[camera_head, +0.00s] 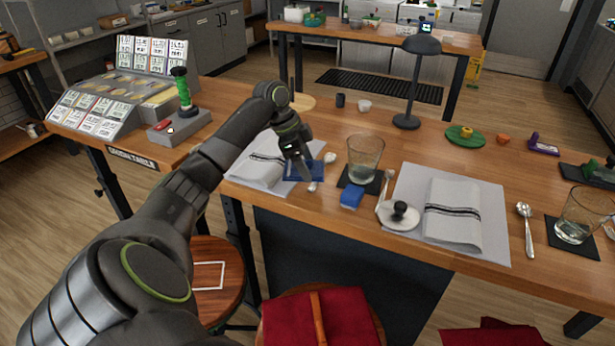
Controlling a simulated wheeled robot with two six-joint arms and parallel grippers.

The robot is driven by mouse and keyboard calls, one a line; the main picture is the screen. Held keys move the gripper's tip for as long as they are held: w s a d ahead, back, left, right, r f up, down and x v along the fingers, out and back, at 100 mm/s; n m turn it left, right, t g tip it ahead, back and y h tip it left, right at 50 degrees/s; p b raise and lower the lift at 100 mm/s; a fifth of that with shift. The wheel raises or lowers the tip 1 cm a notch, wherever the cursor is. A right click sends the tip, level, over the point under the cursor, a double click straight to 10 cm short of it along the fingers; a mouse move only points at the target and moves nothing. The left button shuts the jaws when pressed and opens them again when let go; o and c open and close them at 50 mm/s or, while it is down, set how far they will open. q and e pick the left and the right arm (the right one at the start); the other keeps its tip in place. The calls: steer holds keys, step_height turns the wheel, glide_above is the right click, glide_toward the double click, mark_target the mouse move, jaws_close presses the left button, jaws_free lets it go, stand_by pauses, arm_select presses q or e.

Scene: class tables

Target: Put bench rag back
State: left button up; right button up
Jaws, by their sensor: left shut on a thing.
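A flat blue cloth (291,169), which looks like the bench rag, is at the right edge of the left grey placemat (240,172), beside a folded striped napkin (262,168). My left gripper (311,183) reaches down over this cloth from the left and is shut on it. The fingers cover part of the cloth, and I cannot tell whether it is lifted off the table. A smaller blue block-like thing (351,197) lies by the dark coaster in front of a glass (366,158). My right gripper is not in view.
The right placemat (490,244) holds another napkin. A black lamp (407,121) stands behind. Red-covered stools (321,321) are in front. The table's back middle is mostly clear.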

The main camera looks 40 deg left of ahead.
mark_target(306, 188)
arm_select(q)
steer(key=shift+f, duration=0.75)
step_height(306, 188, down, 3)
steer(key=shift+w+f, duration=0.1)
steer(key=shift+f, duration=0.2)
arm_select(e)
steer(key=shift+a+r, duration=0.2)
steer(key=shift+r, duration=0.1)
arm_select(q)
steer(key=shift+f, duration=0.1)
steer(key=o, duration=0.9)
steer(key=shift+o, duration=0.2)
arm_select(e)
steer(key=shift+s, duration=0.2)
